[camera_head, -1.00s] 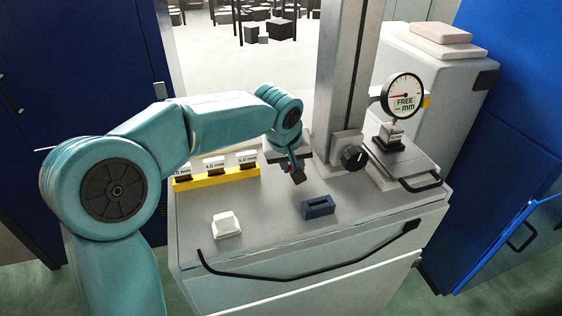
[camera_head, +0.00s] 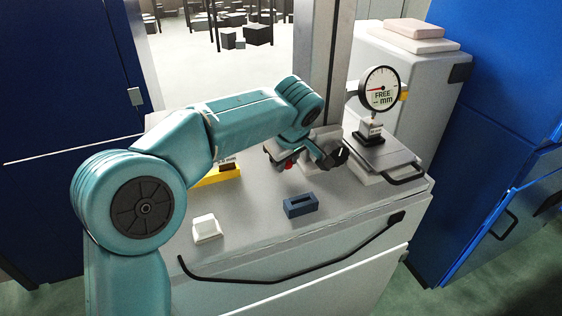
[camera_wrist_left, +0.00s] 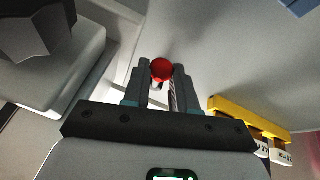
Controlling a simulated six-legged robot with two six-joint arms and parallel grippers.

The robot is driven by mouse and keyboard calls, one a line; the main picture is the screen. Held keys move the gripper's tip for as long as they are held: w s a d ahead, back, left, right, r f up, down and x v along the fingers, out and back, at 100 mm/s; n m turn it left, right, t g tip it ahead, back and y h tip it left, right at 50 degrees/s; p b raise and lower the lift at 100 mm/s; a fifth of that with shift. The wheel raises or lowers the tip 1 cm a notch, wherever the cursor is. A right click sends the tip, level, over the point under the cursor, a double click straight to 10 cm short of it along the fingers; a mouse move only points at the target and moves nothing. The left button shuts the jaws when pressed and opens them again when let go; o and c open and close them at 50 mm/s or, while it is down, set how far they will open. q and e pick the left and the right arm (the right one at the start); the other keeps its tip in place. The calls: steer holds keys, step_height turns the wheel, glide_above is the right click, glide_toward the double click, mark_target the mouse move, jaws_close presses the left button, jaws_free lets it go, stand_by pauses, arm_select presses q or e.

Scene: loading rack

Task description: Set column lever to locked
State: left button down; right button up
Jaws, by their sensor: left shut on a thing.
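The column lever shows as a red ball knob (camera_wrist_left: 162,68) between my left gripper's fingertips in the left wrist view. In the head view a bit of red (camera_head: 289,163) shows at the gripper, by the foot of the grey column (camera_head: 338,50). My left gripper (camera_wrist_left: 162,80) is shut on this knob; the lever's shaft is mostly hidden. The dial gauge (camera_head: 381,88) stands right of the column, and its face reads "FREE" and "mm". My right gripper is not in view.
A black clamp knob (camera_wrist_left: 35,30) sits close beside my left gripper. A yellow rack (camera_head: 222,176) with labelled blocks, a white block (camera_head: 206,228) and a blue slotted block (camera_head: 300,206) are on the grey bench top (camera_head: 255,215).

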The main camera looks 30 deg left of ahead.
arm_select(q)
steer(key=shift+w+n, duration=0.25)
steer(key=shift+n, duration=0.15)
steer(key=c, duration=1)
jaws_free()
steer(key=shift+o, duration=0.2)
steer(key=shift+d+r, duration=0.15)
steer(key=shift+r, duration=0.05)
steer(key=p+v, duration=0.1)
steer(key=v, duration=1.5)
